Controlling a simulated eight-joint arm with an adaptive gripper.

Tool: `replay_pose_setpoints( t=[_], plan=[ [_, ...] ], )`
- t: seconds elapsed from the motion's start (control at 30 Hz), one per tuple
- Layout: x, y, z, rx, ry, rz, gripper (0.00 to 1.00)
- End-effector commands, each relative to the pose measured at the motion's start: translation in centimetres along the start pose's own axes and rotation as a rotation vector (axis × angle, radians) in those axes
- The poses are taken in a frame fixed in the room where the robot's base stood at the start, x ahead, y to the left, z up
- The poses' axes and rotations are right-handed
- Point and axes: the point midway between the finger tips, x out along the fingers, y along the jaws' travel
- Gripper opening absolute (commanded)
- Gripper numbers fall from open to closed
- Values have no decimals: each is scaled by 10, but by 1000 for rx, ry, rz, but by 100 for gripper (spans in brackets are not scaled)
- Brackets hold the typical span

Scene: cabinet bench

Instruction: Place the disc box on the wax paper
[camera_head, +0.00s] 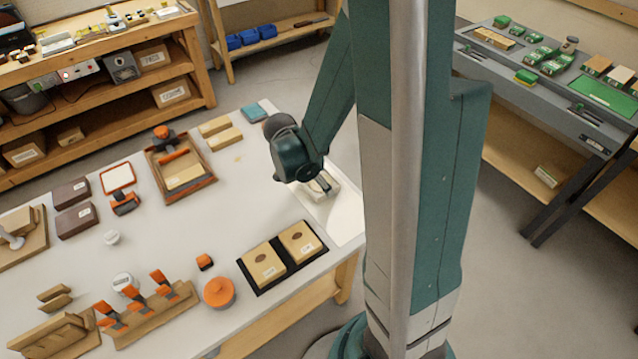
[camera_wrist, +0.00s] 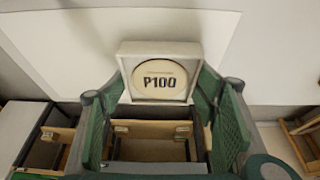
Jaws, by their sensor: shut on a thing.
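The disc box is a shallow white square box with a cream disc marked P100; in the wrist view the disc box (camera_wrist: 160,78) sits between my gripper's fingers (camera_wrist: 162,98). My gripper (camera_head: 322,186) is shut on it by its sides. In the head view the disc box (camera_head: 328,192) is partly hidden under my gripper. The wax paper (camera_head: 347,214) is a white sheet at the right end of the table, and it also fills much of the wrist view's top (camera_wrist: 75,45). The box is over the paper; I cannot tell whether they touch.
A black tray (camera_head: 268,292) with two tan sanding-sheet packs lies front-left of the paper. An orange round container (camera_head: 219,291) and a wooden tray (camera_head: 206,187) stand farther left. A blue box (camera_head: 254,111) lies behind. Bare paper shows toward the front right.

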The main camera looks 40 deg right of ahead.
Motion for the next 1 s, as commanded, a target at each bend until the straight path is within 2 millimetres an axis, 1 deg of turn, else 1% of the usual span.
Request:
replay_pose_setpoints(
  t=[0.1,0.37,0.57,0.6,0.67,0.7,1.0],
  plan=[
    [4,0,2,0,0,0,45],
    [4,0,2,0,0,0,45],
    [8,0,3,0,0,0,45],
    [7,0,3,0,0,0,65],
    [7,0,3,0,0,0,73],
    [7,0,3,0,0,0,74],
    [6,0,3,0,0,0,74]
  ],
)
